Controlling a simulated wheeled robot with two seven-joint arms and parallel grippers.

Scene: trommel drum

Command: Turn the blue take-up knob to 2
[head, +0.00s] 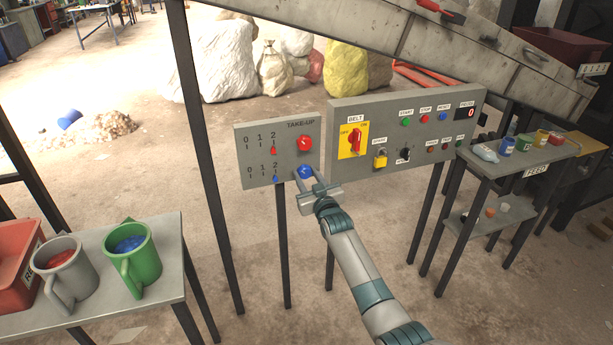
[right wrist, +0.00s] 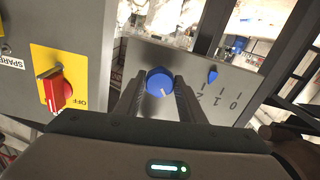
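The blue take-up knob (head: 305,172) is on the lower right of the grey TAKE-UP panel (head: 256,136). In the right wrist view the blue knob (right wrist: 158,80) shows a white line toward its lower right. My right gripper (head: 307,174) is at the knob, its fingers apart. In the wrist view its fingers (right wrist: 159,88) stand on either side of the knob; I cannot tell whether they touch it. The blue pointer (head: 275,178) on the lower 0-1-2 scale appears below the 2; it also shows in the wrist view (right wrist: 212,75). My left gripper is not in view.
A red knob (head: 305,142) sits just above the blue one. The control panel (head: 384,112) with a red BELT switch (head: 355,141) and a yellow padlock (head: 380,158) adjoins on the right. A table (head: 150,285) with mugs stands at lower left.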

